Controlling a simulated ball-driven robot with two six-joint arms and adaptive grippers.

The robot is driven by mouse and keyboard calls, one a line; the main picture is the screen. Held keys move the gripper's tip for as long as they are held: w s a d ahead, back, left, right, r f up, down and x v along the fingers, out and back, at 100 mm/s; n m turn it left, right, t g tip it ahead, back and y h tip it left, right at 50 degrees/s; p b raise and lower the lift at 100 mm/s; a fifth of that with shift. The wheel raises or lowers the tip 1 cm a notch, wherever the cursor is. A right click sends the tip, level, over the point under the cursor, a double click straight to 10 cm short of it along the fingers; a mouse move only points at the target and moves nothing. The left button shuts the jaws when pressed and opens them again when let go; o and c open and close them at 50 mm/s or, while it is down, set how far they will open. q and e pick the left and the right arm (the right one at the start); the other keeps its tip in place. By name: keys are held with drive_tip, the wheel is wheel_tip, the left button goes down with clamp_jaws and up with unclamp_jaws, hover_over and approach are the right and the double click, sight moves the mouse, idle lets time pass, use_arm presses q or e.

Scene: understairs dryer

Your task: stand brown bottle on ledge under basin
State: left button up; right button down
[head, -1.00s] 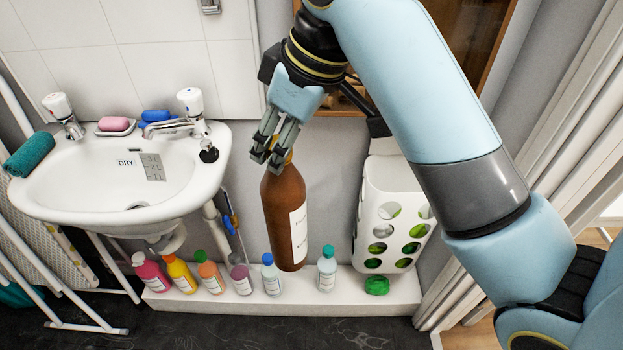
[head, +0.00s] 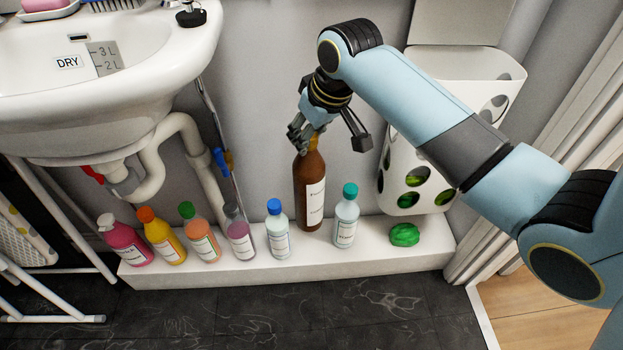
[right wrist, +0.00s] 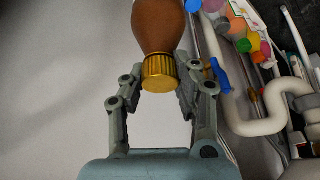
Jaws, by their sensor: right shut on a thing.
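The brown bottle (head: 311,190), with a white label, is upright over the white ledge (head: 330,262), between a blue-capped bottle (head: 277,228) and a teal-capped bottle (head: 346,215). Its base shows against the back part of the ledge; I cannot tell whether it touches. My right gripper (head: 305,143) is shut on the bottle's top from above. In the right wrist view, the fingers (right wrist: 159,88) are on both sides of the gold cap (right wrist: 159,72), with the brown bottle (right wrist: 158,25) beyond it. My left gripper is not in view.
Several small bottles, including a pink one (head: 125,240), line the ledge's left part. A green lump (head: 404,235) lies at the right. A white holder with holes (head: 425,165) hangs behind it. The basin (head: 110,90) and its drain pipe (head: 190,140) are at the left.

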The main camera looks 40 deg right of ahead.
sight(312, 180)
drive_tip(key=f, duration=0.2)
drive_tip(key=d+f+b, duration=0.1)
drive_tip(key=shift+w+f, duration=0.2)
drive_tip(key=shift+f, duration=0.2)
drive_tip(key=shift+d+f+m+b, duration=0.1)
drive_tip(key=shift+f+m+b, duration=0.2)
drive_tip(key=shift+f, duration=0.05)
wheel_tip(312, 180, down, 6)
drive_tip(key=b, duration=0.3)
drive_tip(key=shift+r, duration=0.1)
drive_tip(key=shift+f, duration=0.25)
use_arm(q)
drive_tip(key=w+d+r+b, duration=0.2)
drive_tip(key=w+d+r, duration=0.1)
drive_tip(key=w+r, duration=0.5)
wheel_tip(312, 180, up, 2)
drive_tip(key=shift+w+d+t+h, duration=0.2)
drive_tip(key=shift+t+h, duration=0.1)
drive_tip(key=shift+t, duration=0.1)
use_arm(e)
wheel_tip(312, 180, down, 3)
drive_tip(key=shift+f, duration=0.2)
